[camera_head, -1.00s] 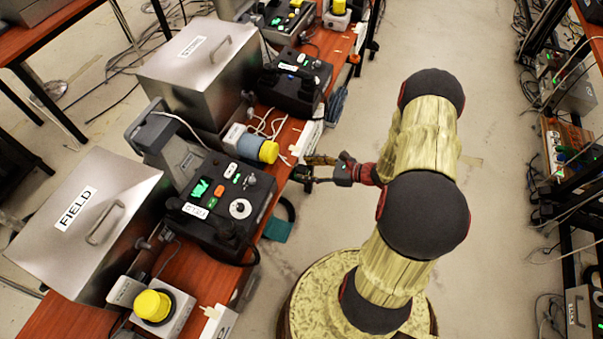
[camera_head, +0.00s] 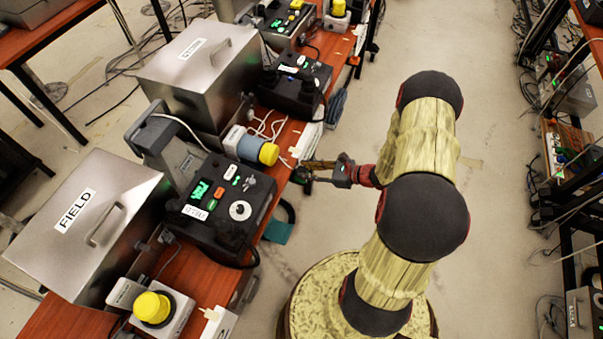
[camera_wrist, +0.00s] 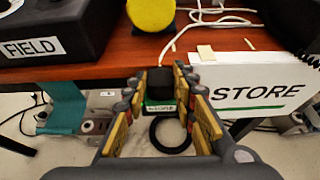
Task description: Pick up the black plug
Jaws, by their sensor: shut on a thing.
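The black plug (camera_wrist: 160,83) is a small dark block with a green-and-white label under it, in the middle of the wrist view. It sits between the two yellow-padded fingers of my gripper (camera_wrist: 163,90), at the front edge of the wooden table. My gripper is shut on it. A white cable runs up behind it to the tabletop. In the head view my gripper (camera_head: 306,168) reaches left to the table's edge, and the plug is too small and covered there to make out clearly.
A white STORE sign (camera_wrist: 256,92) hangs from the table edge right of my gripper. A yellow button (camera_wrist: 151,14) is behind the plug. The floor (camera_head: 300,225) at the table's front is largely clear.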

